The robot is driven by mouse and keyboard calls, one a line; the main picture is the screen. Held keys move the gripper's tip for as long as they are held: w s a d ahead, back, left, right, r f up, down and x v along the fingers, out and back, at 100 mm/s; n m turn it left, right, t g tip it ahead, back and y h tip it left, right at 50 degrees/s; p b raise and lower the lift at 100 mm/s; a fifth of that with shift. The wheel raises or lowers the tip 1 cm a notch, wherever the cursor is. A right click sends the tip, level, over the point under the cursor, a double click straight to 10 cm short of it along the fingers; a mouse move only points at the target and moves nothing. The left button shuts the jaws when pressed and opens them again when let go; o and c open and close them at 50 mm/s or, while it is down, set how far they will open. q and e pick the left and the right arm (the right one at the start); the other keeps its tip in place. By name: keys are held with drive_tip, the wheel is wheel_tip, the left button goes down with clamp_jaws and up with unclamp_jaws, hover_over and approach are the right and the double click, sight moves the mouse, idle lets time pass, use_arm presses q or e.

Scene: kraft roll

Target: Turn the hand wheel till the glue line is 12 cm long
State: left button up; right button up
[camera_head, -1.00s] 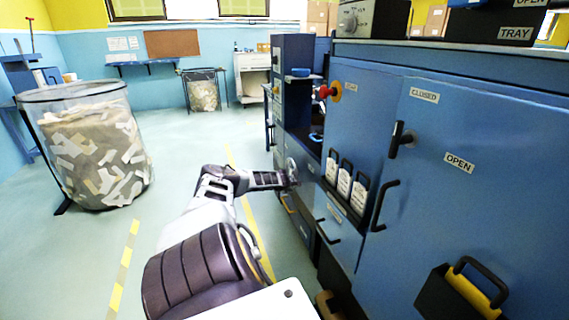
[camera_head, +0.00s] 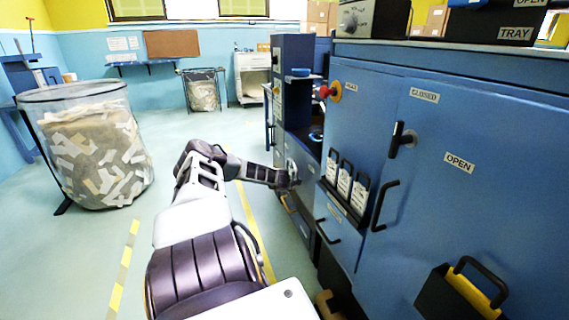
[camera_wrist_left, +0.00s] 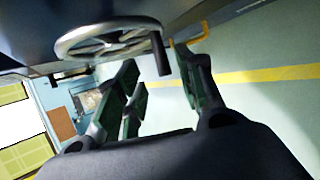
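The hand wheel (camera_wrist_left: 110,38) is a grey spoked ring on the machine side, at the top of the left wrist view. Its dark crank handle (camera_wrist_left: 164,56) sticks out from the rim. My left gripper (camera_wrist_left: 163,70) is open, with green-padded fingers on either side of the handle's end. I see a gap on both sides of the handle; I cannot tell how deep it sits between the fingers. In the head view my left gripper (camera_head: 291,178) is small, against the machine's side. The glue line does not show in either view. My right gripper is out of view.
The blue machine (camera_head: 350,110) fills the right, with black door handles (camera_head: 385,205) and a red knob (camera_head: 325,91). A yellow handle (camera_wrist_left: 190,36) is near the wheel. The floor between is clear.

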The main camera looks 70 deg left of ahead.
use_arm(q)
drive_tip(key=shift+v, duration=2.3)
drive_tip(key=shift+d+f, duration=0.1)
